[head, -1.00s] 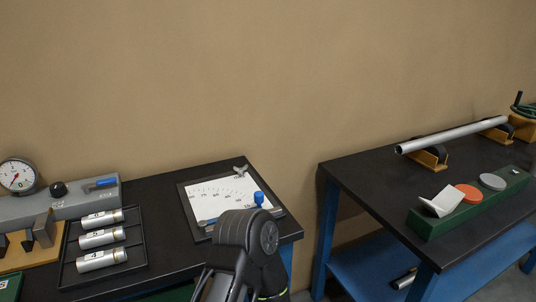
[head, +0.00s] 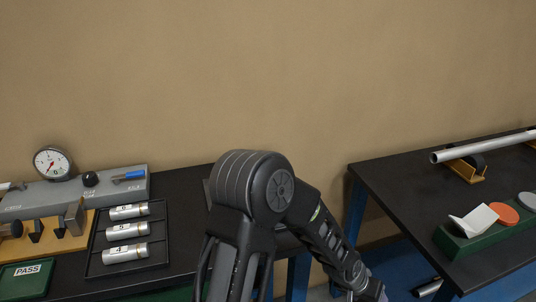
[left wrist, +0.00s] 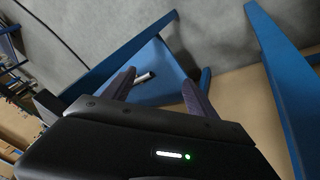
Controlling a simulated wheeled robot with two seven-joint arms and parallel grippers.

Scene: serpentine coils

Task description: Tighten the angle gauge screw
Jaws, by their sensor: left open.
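The angle gauge, a white scale board with a blue knob in the earlier head view, is now hidden behind my dark arm at the right end of the left table (head: 182,184). Its screw cannot be seen. My left gripper (left wrist: 160,88) is open in the left wrist view, with nothing between its fingers. It points down past blue table legs, away from the gauge. In the head view its arm bends over the left table toward the lower right, and the fingertips are not clear. My right gripper is not in view.
The left table also holds a dial gauge (head: 52,163), a black rack (head: 160,232) with numbered cylinders, and a green PASS tray (head: 25,281). The right table (head: 400,180) holds a metal tube (head: 480,147) and a green block (head: 455,245). A gap separates the tables.

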